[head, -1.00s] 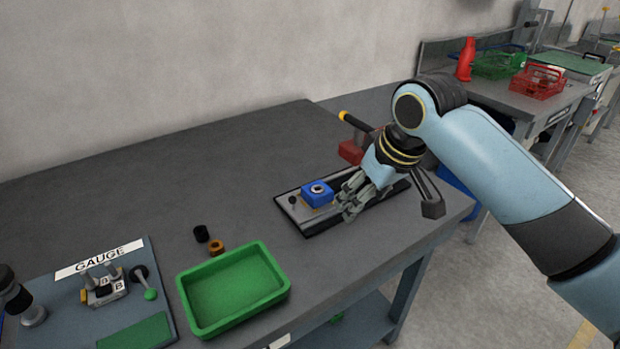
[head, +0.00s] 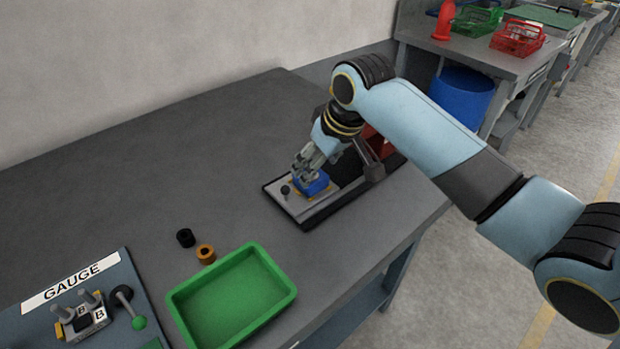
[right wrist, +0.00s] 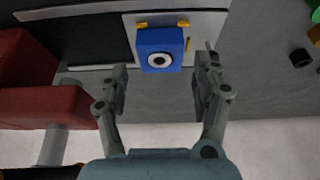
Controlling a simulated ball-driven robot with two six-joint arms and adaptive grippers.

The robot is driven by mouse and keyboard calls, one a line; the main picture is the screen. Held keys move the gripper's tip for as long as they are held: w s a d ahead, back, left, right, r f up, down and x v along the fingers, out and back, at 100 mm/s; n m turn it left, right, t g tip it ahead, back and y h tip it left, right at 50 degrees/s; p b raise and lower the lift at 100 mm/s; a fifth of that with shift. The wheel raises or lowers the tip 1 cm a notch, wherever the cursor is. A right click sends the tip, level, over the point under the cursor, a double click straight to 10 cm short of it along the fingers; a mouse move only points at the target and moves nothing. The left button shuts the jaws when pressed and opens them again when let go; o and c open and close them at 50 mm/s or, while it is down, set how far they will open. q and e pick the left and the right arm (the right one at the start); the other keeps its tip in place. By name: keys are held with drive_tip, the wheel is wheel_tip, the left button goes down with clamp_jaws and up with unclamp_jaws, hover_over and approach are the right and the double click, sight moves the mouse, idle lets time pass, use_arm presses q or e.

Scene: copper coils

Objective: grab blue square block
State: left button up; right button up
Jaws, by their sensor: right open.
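The blue square block (head: 316,187) sits on a grey plate at the left end of the black-edged fixture (head: 300,208). In the right wrist view the blue block (right wrist: 153,42) shows a white ring with a dark centre, with yellow corner pieces around it. My right gripper (head: 306,170) is over the block in the head view and hides part of it. In the right wrist view my right gripper (right wrist: 160,78) is open, its fingers apart, with the block just beyond and between the fingertips. My left gripper is not in view.
A green tray (head: 175,300) stands at the front of the table. A black ring (head: 185,238) and an orange ring (head: 206,253) lie beside it. A gauge board (head: 30,318) is at lower left. A red part (right wrist: 40,110) of the fixture is close to the gripper's left.

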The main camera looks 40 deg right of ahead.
drive_tip(key=x, duration=0.4)
drive_tip(key=shift+w, duration=0.2)
drive_tip(key=c, duration=0.4)
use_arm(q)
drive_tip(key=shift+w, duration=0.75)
use_arm(e)
drive_tip(key=c, duration=0.8)
